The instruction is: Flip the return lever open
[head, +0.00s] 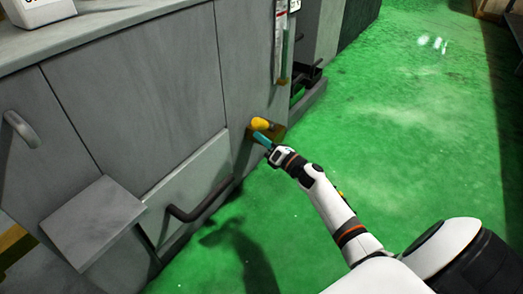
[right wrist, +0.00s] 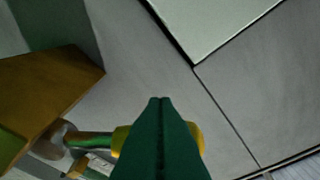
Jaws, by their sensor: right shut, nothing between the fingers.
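The return lever has a yellow knob (head: 261,124) low on the grey machine front, beside a brown-gold block (head: 278,133). In the right wrist view the yellow knob (right wrist: 199,136) is partly hidden behind my fingers, with a shiny rod (right wrist: 90,141) running left from it towards the brown block (right wrist: 50,90). My right gripper (head: 262,138) has teal fingers, pressed together and empty, right at the knob. The fingers (right wrist: 160,102) overlap the knob in the wrist view; I cannot tell whether they touch it. My left gripper is out of view.
The grey cabinet front (head: 140,80) has a handle (head: 21,129), a jutting grey plate (head: 92,222) and a dark bent bar (head: 200,202) near the floor. A dark tray (head: 309,95) stands beyond the lever. The green floor (head: 420,120) to the right is clear.

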